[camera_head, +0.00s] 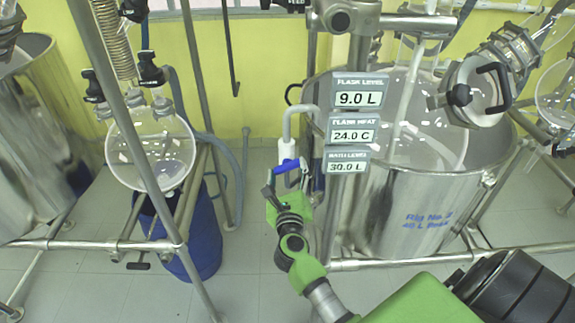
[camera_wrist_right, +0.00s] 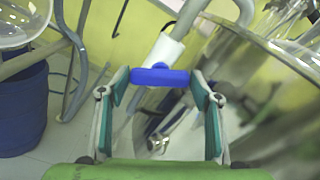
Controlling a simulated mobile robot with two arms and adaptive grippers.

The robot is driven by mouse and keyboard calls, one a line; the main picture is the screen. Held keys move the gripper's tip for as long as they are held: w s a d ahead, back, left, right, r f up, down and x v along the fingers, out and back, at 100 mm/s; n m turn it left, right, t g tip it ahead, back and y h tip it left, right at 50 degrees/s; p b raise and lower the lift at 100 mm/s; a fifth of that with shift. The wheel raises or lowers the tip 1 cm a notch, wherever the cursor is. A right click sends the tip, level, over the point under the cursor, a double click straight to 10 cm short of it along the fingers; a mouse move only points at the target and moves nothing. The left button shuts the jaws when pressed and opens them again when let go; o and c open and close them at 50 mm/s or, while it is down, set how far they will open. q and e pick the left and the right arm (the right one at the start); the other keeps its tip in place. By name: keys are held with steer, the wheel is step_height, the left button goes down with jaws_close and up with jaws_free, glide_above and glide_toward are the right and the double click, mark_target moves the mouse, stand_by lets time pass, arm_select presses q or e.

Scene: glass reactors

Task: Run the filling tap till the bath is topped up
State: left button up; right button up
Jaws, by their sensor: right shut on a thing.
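The filling tap is a white body (camera_wrist_right: 166,50) with a blue handle (camera_wrist_right: 160,77), on a pale bent pipe (camera_head: 287,125) beside the bath. The blue handle also shows in the head view (camera_head: 287,166). My right gripper (camera_head: 284,178) is shut on the handle; in the right wrist view its two fingers (camera_wrist_right: 160,90) press the handle's ends, and it lies crosswise between them. The bath (camera_head: 390,215) is a large steel vessel marked Rig No. 2. Its bath level display (camera_head: 346,160) reads 30.0 L. I cannot see whether water runs. My left gripper is not in view.
Displays above read flask level (camera_head: 359,90) 9.0 L and flask heat (camera_head: 353,129) 24.0 C. A glass flask (camera_head: 150,150) hangs in a steel frame at left, above a blue drum (camera_head: 200,240). Frame rails (camera_head: 430,256) run low before the bath.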

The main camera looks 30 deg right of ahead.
steer(key=n+p, duration=0.3)
steer(key=n, duration=0.1)
steer(key=shift+f+n+p, duration=0.1)
steer(key=shift+n+p, duration=0.35)
steer(key=shift+n, duration=0.55)
steer(key=o, duration=1.1)
steer(key=shift+s+a, duration=0.15)
steer(key=shift+s, duration=0.05)
steer(key=v, duration=1.1)
steer(key=shift+s+a, duration=0.25)
